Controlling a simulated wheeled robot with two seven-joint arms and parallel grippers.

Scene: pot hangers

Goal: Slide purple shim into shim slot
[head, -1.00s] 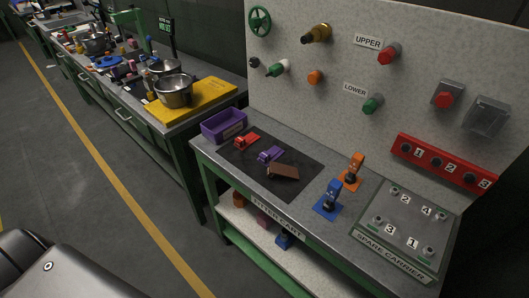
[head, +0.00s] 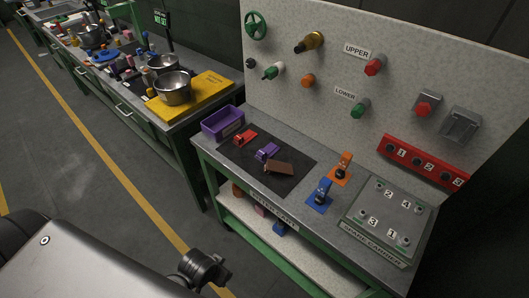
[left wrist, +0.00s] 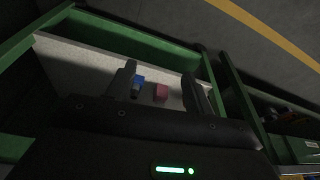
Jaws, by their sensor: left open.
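A small purple piece (head: 266,152) lies on the black mat (head: 235,158) on the bench top, between a red piece (head: 245,138) and a brown block (head: 279,168). I cannot tell if it is the shim, and no shim slot is clearly identifiable. In the left wrist view my left gripper (left wrist: 160,82) is open and empty. Its fingers point toward the lower shelf, where a blue block (left wrist: 138,82) and a pinkish block (left wrist: 161,92) show beyond them, apart from the fingers. My right gripper is not in view.
A purple bin (head: 222,123) stands at the bench's back left. Blue (head: 320,196) and orange (head: 341,169) clamp-like fixtures stand right of the mat, beside the spare carrier plate (head: 385,220). A pegboard-like panel (head: 300,120) with knobs rises behind. The floor left of the bench is clear.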

